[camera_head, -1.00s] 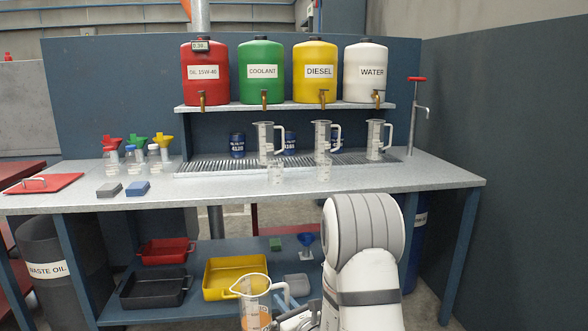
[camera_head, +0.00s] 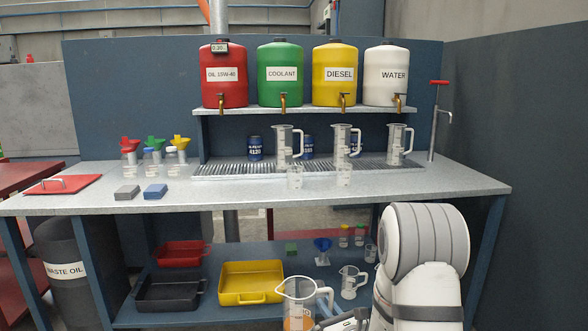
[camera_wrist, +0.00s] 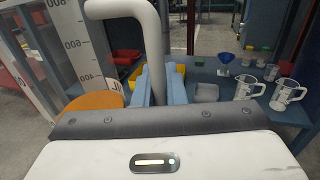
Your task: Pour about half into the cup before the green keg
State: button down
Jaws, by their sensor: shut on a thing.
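My gripper (camera_wrist: 160,92) is shut on the handle of a clear measuring jug (camera_head: 299,290). The jug is upright, with orange liquid (camera_head: 299,324) low in it, and is low in front of the bench. In the wrist view the jug's graduated wall (camera_wrist: 75,45) fills the left side, with the orange liquid (camera_wrist: 97,103) below. The green keg (camera_head: 280,72), labelled COOLANT, stands on the upper shelf.
Red (camera_head: 223,75) and white (camera_head: 386,77) kegs flank the others. A grey block (camera_head: 127,192) and a blue block (camera_head: 155,190) lie left. The bench front is mostly clear.

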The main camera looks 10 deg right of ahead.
aim_at(294, 172)
jog(key=z, duration=0.05)
jog(key=i, duration=1)
jog(key=u, duration=0.05)
